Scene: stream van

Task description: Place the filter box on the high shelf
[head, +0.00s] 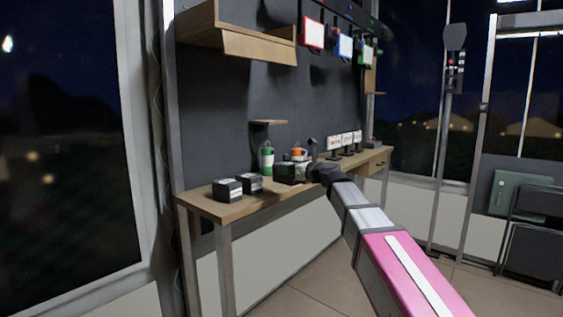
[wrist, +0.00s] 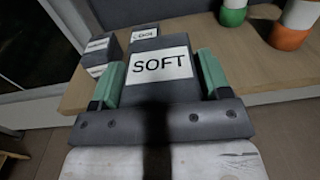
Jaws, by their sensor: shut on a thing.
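My gripper (wrist: 160,82) is shut on a dark grey box with a white label reading "SOFT" (wrist: 160,66); one green finger lies on each side of it. In the head view this box (head: 288,173) is at the bench's back half, partly hidden by my gripper (head: 305,172). I cannot tell whether it touches the bench top. Two similar dark boxes stand to its left, a nearer one (head: 227,190) and a farther one (head: 249,183). A wooden high shelf (head: 258,47) is on the dark wall at the upper left, well above the bench.
Hanging coloured signs (head: 313,33) are right of the high shelf.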

